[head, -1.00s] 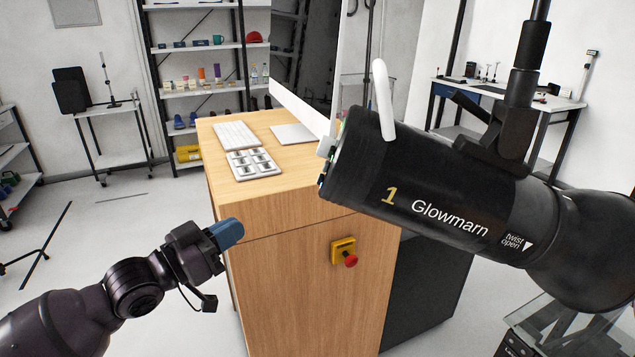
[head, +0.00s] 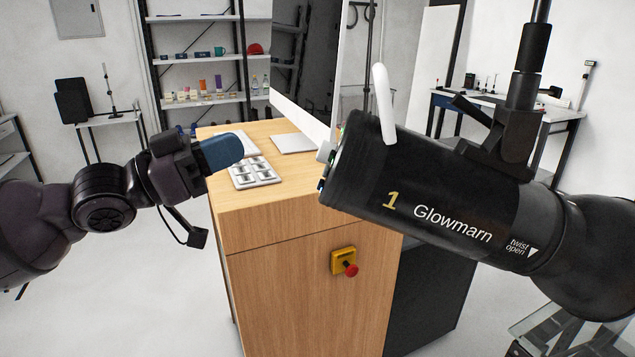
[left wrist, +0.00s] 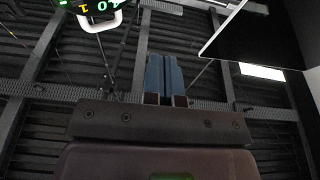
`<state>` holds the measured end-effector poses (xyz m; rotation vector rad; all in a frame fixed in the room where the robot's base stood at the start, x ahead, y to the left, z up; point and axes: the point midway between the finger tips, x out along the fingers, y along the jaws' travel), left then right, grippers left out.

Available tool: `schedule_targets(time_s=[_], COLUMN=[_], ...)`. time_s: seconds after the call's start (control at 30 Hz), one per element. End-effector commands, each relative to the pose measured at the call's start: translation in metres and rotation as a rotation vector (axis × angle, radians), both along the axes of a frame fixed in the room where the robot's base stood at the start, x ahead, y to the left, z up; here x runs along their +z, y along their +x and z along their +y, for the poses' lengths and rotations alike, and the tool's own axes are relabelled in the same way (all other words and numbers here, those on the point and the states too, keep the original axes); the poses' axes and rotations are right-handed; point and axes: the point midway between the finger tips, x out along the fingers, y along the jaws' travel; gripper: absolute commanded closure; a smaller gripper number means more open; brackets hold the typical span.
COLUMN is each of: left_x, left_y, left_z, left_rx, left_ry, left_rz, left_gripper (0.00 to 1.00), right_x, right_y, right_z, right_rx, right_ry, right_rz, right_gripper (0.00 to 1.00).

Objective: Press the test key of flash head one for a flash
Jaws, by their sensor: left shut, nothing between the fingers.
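In the left wrist view the flash head's lit panel (left wrist: 85,6) shows partly at the top edge. My left gripper (head: 238,148) is shut and empty, its blue fingers pointing right, left of the panel and clearly apart from it. It also shows in the left wrist view (left wrist: 164,75). My right gripper is not in view.
The air between my left gripper and the panel looks free.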

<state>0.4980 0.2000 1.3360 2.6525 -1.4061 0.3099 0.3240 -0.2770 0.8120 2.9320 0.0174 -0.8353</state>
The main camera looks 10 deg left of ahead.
Motion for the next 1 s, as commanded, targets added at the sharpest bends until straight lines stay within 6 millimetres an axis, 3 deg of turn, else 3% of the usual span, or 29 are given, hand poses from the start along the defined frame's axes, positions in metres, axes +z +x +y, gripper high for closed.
schedule_targets(time_s=[0.27,1.0], left_x=[-0.003,-0.024], left_y=[0.000,0.002], left_z=[-0.013,-0.073], left_rx=[-0.002,0.000], left_ry=[-0.004,-0.003], left_rz=[0.001,0.001], left_gripper=[1.00,1.00], right_x=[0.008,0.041], right_y=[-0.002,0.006], right_z=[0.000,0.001], right_rx=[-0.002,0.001], right_ry=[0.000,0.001], right_rz=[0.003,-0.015], right_gripper=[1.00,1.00])
